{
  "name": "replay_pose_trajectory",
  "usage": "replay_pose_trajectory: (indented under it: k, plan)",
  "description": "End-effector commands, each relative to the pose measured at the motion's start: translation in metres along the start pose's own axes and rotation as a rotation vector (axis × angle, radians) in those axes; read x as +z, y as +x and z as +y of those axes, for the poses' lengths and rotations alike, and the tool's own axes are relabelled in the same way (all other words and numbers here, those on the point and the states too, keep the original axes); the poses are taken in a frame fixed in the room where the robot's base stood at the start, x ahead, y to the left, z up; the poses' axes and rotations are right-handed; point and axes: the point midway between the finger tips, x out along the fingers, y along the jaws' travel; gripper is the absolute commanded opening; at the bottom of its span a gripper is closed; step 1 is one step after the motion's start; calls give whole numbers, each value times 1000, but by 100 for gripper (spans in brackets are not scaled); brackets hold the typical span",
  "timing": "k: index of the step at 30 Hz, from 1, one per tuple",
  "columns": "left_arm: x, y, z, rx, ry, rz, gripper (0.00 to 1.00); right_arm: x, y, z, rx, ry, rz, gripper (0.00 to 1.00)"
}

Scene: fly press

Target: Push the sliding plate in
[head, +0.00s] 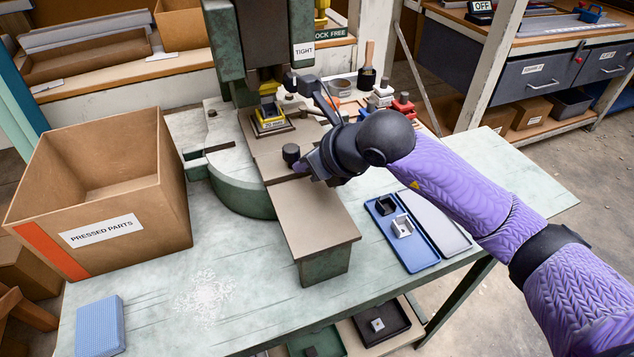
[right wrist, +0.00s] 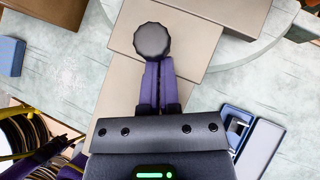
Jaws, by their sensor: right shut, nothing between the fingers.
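The sliding plate (head: 262,143) is a flat grey-brown plate on the fly press, with a black knob (head: 291,153) near its front edge. A yellow and grey block (head: 270,117) sits on its back part, below the ram. The fixed slideway (head: 312,218) runs out from under the plate toward the front and is bare. My right gripper (head: 307,167) is at the front side of the knob. In the right wrist view, the shut, empty fingers (right wrist: 158,72) point at the knob (right wrist: 152,41) and meet or nearly meet its near side. My left gripper is not in view.
A cardboard box labelled PRESSED PARTS (head: 168,208) stands at left. A blue tray (head: 418,258) with small square parts lies right of the slideway. A blue pad (head: 99,327) lies at front left. Tools and a red-topped item (head: 403,103) stand behind my right arm.

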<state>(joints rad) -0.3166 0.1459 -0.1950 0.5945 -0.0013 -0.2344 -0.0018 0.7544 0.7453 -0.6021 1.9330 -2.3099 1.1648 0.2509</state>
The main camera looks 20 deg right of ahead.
Motion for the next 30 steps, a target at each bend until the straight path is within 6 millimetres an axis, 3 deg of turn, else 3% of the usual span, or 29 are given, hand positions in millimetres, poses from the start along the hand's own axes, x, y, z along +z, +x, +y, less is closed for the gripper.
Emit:
replay_pose_trajectory:
  k: [11, 22, 25, 30]
  plan:
    - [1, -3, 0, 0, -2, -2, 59, 4, -7, -1, -3, -2, -14, 0]
    - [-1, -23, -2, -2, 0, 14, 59, 1, -85, -1, -6, -5, -6, 0]
    - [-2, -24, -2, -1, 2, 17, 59, 0, -98, -1, -4, -2, -6, 0]
    - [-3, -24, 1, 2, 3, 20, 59, -2, -103, 0, -2, -1, -4, 0]
